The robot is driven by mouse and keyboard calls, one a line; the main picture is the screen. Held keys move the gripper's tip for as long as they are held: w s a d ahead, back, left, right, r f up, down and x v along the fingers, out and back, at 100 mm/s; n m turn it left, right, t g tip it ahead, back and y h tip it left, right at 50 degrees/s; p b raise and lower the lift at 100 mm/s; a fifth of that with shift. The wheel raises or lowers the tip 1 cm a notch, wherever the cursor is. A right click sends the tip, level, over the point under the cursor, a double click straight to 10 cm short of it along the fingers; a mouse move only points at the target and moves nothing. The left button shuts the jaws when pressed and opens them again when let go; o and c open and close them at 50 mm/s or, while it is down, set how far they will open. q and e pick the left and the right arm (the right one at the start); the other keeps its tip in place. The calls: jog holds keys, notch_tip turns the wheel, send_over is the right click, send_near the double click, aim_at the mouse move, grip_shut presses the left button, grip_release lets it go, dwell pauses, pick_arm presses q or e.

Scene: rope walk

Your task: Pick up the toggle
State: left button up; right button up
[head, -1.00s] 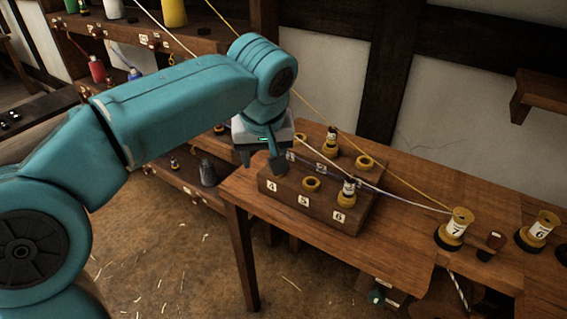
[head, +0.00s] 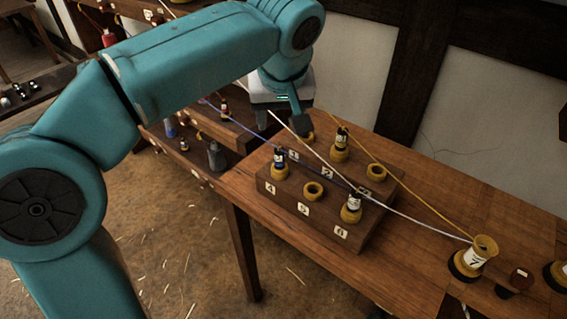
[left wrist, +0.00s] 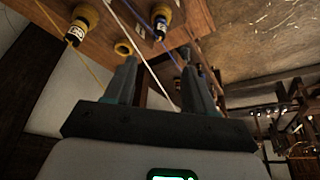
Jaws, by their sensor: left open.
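Small dark toggles with white labels stand upright in brass rings on a wooden block (head: 325,228): one with blue on it (head: 280,164) at number 4, one at the back (head: 340,145) and one at number 6 (head: 351,207). I cannot tell which one the task names. My left gripper (head: 297,122) is open over the block's back left corner, by a ring (head: 307,135) partly hidden by its finger. In the left wrist view the open fingers (left wrist: 160,68) are empty of any toggle. An empty ring (left wrist: 123,48), the blue toggle (left wrist: 161,22) and another toggle (left wrist: 82,24) lie beyond them.
White, yellow and blue cords cross over the block; the white cord (left wrist: 150,65) passes between the fingers in the wrist view, at unclear depth. Bobbin 7 (head: 474,259) stands on the table (head: 400,275) at right. Rings at number 5 (head: 313,190) and back right (head: 376,172) are empty.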

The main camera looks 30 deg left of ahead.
aim_at(279, 150)
pick_arm(q)
jog(key=b+x, duration=0.1)
jog(key=x, duration=0.8)
jog(key=shift+s+f, duration=0.1)
jog(key=shift+s, duration=0.05)
jog(key=shift+a+f, duration=0.1)
jog(key=shift+f, duration=0.15)
jog(key=x, duration=0.4)
jog(key=shift+w+d+f, duration=0.25)
jog(key=shift+w+a+f+b, duration=0.2)
jog(key=shift+f+b, duration=0.1)
jog(key=shift+f, duration=0.15)
jog(key=c, duration=0.9)
